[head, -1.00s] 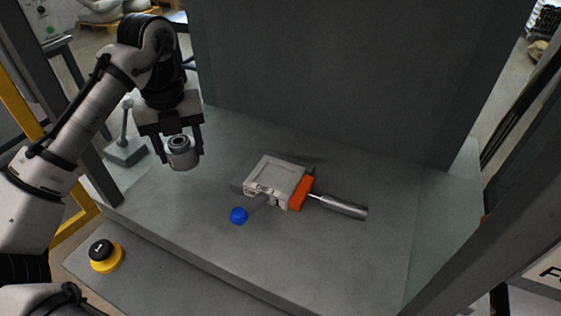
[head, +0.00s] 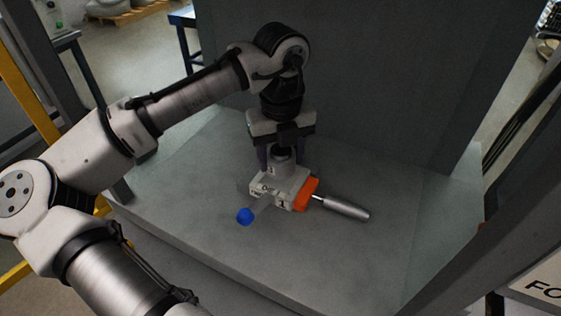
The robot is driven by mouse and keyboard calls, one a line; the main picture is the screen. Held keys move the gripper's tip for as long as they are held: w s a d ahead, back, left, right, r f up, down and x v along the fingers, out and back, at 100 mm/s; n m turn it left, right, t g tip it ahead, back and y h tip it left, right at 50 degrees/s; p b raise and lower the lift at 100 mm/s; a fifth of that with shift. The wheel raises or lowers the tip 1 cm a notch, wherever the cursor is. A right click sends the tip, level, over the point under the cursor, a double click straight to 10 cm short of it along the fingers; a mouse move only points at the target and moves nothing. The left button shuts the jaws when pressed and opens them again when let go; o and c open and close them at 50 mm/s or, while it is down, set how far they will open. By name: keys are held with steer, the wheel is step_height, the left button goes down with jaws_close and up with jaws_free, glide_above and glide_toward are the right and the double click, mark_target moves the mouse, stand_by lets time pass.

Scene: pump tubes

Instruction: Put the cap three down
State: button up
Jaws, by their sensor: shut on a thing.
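My gripper (head: 283,158) points down in the middle of the head view. It is shut on the cap (head: 281,163), a grey cylindrical piece. The cap is over the back part of the pale block-like pump body (head: 277,189). I cannot tell whether the cap touches the block or hangs just above it. The top of the block is partly hidden by the cap and gripper.
A metal handle (head: 345,208) sticks out to the right of the orange part. The grey table (head: 340,260) is clear at the front and right. A dark grey panel (head: 390,80) stands close behind. My arm covers the left side.

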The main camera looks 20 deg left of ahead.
mark_target(280, 150)
steer(key=shift+f, duration=1.45)
steer(key=shift+f, duration=0.15)
steer(key=o, duration=1.2)
step_height(280, 150, up, 8)
steer(key=shift+f, duration=0.1)
steer(key=shift+s, duration=0.15)
